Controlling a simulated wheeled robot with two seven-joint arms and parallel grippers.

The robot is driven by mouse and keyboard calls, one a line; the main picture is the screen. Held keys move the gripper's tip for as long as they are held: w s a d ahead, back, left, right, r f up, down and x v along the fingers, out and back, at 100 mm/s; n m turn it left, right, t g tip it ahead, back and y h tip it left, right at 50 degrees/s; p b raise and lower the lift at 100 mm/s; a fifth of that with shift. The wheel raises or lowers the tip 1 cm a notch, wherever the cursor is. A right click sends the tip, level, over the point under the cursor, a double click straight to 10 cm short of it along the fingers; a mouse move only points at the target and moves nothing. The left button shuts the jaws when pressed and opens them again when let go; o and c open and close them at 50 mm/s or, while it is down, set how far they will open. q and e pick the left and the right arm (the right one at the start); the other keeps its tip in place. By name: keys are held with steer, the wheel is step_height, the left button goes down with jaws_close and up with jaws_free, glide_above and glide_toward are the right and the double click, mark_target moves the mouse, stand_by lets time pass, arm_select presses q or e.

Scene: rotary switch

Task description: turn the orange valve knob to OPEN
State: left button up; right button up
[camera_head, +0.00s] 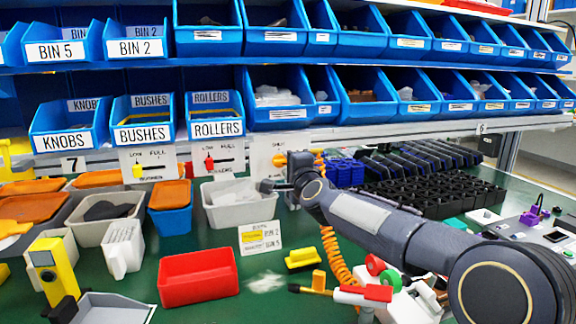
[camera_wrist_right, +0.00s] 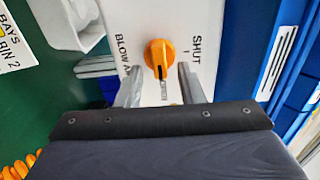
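The orange valve knob (camera_wrist_right: 160,56) sits on a white panel (camera_wrist_right: 203,18) in the right wrist view. A dark mark on the knob points toward the bottom of that picture. The word SHUT is printed to its right, and partly hidden lettering is to its left. My right gripper (camera_wrist_right: 160,76) is open, with one finger on each side of the knob and gaps between; I cannot tell how deep they reach. In the head view the knob (camera_head: 279,160) shows partly beside my right gripper (camera_head: 271,186), in front of the panel. My left gripper is not in view.
Blue bins (camera_head: 274,97) line the shelves above the panel. A pale grey bin (camera_head: 240,214) stands below my right gripper. A red bin (camera_head: 199,278), a yellow block (camera_head: 303,259) and a coiled orange hose (camera_head: 335,256) are on the green table. Two similar switch panels are to the left.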

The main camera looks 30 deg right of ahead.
steer(key=v, duration=0.7)
steer(key=shift+s, duration=0.15)
